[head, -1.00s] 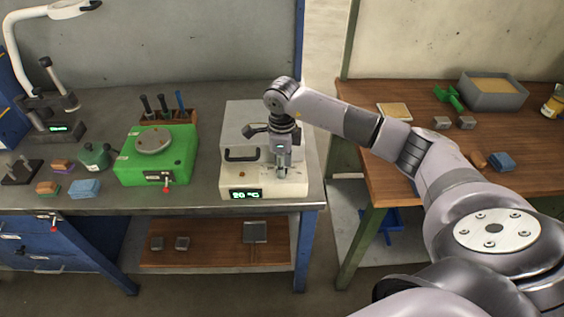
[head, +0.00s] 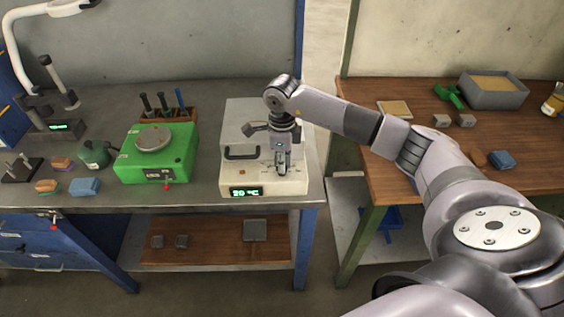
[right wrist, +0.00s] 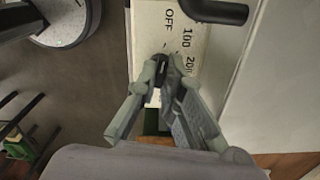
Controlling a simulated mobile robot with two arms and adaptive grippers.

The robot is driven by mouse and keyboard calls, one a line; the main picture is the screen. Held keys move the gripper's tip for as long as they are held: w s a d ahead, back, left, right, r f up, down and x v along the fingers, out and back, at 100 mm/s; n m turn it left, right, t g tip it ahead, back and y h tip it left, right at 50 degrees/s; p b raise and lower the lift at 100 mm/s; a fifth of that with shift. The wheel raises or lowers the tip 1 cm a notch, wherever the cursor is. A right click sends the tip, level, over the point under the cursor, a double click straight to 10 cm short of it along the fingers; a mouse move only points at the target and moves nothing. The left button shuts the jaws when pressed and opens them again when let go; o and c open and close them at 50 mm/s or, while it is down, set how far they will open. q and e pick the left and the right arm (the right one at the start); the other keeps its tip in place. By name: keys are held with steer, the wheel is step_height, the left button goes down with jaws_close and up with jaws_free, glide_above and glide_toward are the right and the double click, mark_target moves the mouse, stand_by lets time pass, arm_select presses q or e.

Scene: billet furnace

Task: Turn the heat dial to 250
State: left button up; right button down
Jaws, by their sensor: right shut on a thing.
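The white billet furnace (head: 235,172) stands on the grey bench. Its front display (head: 246,191) glows green and appears to read 20 °C. My right gripper (head: 283,171) points down at the right part of the furnace's front top ledge. In the right wrist view my right gripper (right wrist: 167,75) is shut on the small dark heat dial (right wrist: 160,63), which is mostly hidden between the fingertips. The printed marks OFF, 100 and 200 show on the pale panel (right wrist: 178,38) beside it. The dial's pointer is not clear. My left gripper is out of view.
A dark furnace handle (head: 242,153) is left of my gripper. A green machine (head: 185,165) stands further left, near a wooden tool holder (head: 184,115). A wooden table (head: 400,155) with a grey bin (head: 493,95) is at the right, across a gap.

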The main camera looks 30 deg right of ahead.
steer(key=shift+m, duration=0.3)
steer(key=shift+f+m+b, duration=0.1)
steer(key=shift+m+b, duration=0.65)
steer(key=shift+m, duration=0.25)
steer(key=m+b, duration=0.1)
steer(key=m, duration=0.1)
steer(key=shift+m, duration=0.3)
steer(key=m+b, duration=0.1)
steer(key=m, duration=0.5)
steer(key=shift+b, duration=0.4)
steer(key=m, duration=0.6)
steer(key=shift+m+b, duration=0.4)
steer(key=m, duration=0.5)
steer(key=shift+m, duration=0.3)
steer(key=shift+w, duration=0.1)
steer(key=c, duration=1.7)
jaws_free()
